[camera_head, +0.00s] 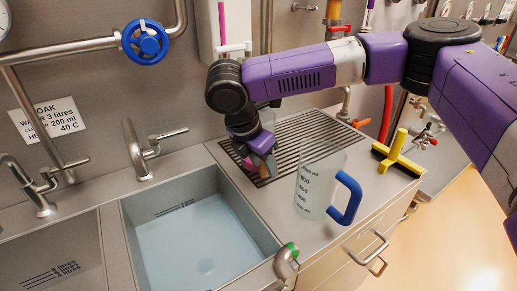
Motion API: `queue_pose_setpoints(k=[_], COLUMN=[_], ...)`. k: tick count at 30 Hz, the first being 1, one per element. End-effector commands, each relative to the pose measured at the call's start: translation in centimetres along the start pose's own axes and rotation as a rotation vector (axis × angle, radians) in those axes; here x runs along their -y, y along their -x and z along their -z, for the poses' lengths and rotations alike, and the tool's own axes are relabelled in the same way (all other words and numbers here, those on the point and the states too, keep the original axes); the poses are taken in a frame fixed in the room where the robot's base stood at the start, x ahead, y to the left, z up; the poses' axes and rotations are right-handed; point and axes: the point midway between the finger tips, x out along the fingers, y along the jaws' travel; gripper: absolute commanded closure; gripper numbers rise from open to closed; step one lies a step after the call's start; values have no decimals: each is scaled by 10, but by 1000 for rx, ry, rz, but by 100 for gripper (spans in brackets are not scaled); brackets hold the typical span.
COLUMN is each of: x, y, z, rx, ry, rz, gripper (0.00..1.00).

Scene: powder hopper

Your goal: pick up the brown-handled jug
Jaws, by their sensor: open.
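A sink basin (200,235) with pale water lies front left of my gripper. A yellow squeegee (397,152) lies on the counter's right end. Taps (140,155) stand along the back left. A green-topped metal fitting (290,250) rises at the counter's front edge.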

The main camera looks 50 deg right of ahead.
Motion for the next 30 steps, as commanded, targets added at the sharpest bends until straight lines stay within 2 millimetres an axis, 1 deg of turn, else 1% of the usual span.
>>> queue_pose_setpoints(k=[3, 8, 9, 11, 15, 16, 30], x=[0, 0, 0, 0, 0, 0, 0], y=[-5, -5, -5, -5, -5, -5, -5], z=[0, 0, 0, 0, 0, 0, 0], rx=[0, 0, 0, 0, 0, 0, -1], ry=[0, 0, 0, 0, 0, 0, 0], rz=[0, 0, 0, 0, 0, 0, 0], gripper=[55, 55, 57, 69, 96, 100, 100])
